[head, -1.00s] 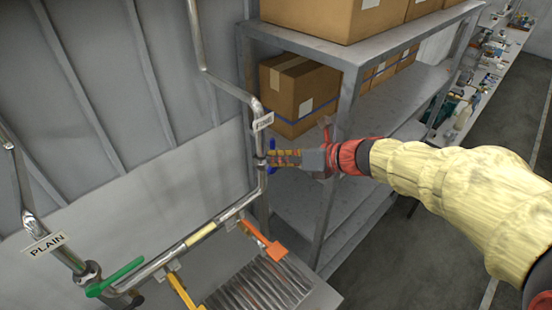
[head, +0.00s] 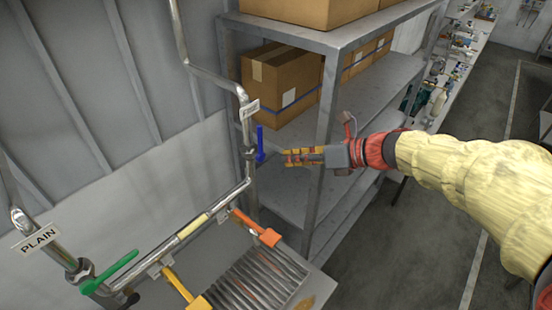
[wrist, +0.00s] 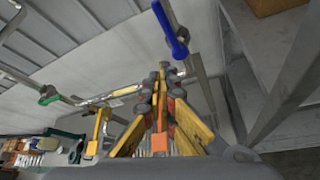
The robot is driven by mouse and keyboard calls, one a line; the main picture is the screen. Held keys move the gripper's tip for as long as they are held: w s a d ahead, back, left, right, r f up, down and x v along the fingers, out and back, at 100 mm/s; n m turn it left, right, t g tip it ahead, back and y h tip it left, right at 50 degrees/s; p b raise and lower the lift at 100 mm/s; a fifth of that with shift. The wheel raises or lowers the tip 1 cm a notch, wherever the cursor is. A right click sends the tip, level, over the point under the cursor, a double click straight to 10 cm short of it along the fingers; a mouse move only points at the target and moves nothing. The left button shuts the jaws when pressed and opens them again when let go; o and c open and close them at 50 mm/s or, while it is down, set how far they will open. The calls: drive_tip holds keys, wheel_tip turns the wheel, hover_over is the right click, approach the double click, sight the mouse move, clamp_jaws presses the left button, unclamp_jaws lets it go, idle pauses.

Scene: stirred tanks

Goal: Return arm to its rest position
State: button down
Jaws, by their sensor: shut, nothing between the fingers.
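My gripper (head: 288,158) is shut and empty at the end of my yellow-sleeved arm. In the head view its fingertips point left, a short gap to the right of the blue valve handle (head: 260,143) on the vertical pipe. In the wrist view the fingers (wrist: 162,72) meet at their tips, and the blue handle (wrist: 172,32) stands beyond them, apart from them. The gripper overlaps the shelf behind it in the head view.
A metal shelf (head: 345,38) with cardboard boxes (head: 281,84) stands behind my gripper. Pipework carries a green handle (head: 110,272), a yellow handle (head: 178,285) and an orange handle (head: 256,228). A ribbed metal grate (head: 262,282) lies below. Open floor (head: 425,235) shows at the right.

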drive_tip(key=shift+d, duration=0.45)
